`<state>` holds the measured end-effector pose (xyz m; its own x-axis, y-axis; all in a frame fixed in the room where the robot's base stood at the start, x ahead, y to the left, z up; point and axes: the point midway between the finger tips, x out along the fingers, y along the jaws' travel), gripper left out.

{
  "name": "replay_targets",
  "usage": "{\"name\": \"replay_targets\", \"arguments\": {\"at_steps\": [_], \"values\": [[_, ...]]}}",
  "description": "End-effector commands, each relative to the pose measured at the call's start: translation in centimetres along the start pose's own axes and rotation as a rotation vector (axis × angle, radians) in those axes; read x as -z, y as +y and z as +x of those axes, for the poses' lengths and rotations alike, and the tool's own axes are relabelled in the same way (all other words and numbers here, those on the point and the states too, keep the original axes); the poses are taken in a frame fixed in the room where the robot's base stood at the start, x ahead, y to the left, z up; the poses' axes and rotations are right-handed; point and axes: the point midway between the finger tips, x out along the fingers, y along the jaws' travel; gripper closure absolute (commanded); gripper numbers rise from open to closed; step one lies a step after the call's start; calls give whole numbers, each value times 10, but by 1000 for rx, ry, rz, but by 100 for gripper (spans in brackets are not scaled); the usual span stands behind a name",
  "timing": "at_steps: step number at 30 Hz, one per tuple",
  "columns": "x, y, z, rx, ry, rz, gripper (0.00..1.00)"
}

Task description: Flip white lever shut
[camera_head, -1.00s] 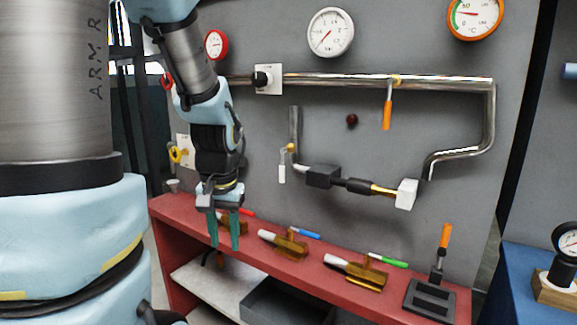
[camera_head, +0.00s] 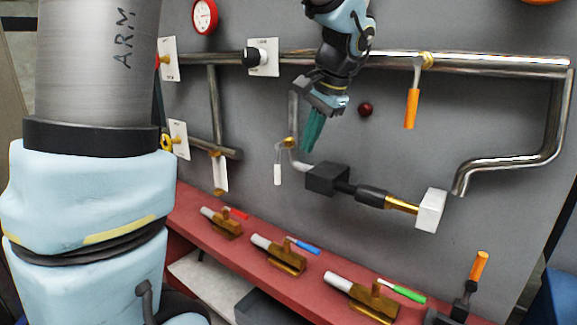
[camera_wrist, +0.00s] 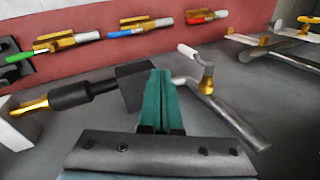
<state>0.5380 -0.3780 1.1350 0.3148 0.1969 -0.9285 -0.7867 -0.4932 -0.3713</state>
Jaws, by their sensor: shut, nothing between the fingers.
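A small white lever (camera_head: 278,173) hangs down from a brass valve (camera_head: 289,143) on a bent grey pipe in the head view. The wrist view shows the same white lever (camera_wrist: 188,50) and its brass valve (camera_wrist: 206,84) just right of my fingers. My gripper (camera_head: 308,147) has its teal fingers together and empty, pointing down, up and to the right of the lever. In the wrist view, my gripper (camera_wrist: 161,72) appears apart from the lever. A second white lever (camera_head: 220,172) hangs on the pipe further left.
A black block (camera_head: 327,179) on the pipe sits just below my fingertips. A dark red knob (camera_head: 365,109) and an orange-handled lever (camera_head: 412,107) are to the right. The red bench (camera_head: 330,268) below carries brass parts with red, blue and green handles.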

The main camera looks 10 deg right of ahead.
Motion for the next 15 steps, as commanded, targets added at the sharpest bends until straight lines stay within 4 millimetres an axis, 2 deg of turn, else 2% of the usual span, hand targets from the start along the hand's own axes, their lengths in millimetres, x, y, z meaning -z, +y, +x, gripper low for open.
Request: {"name": "replay_targets", "arguments": {"at_steps": [5,15], "values": [[-1,0,13,-1,-4,0,100],[-2,0,79,-4,-7,1,100]]}}
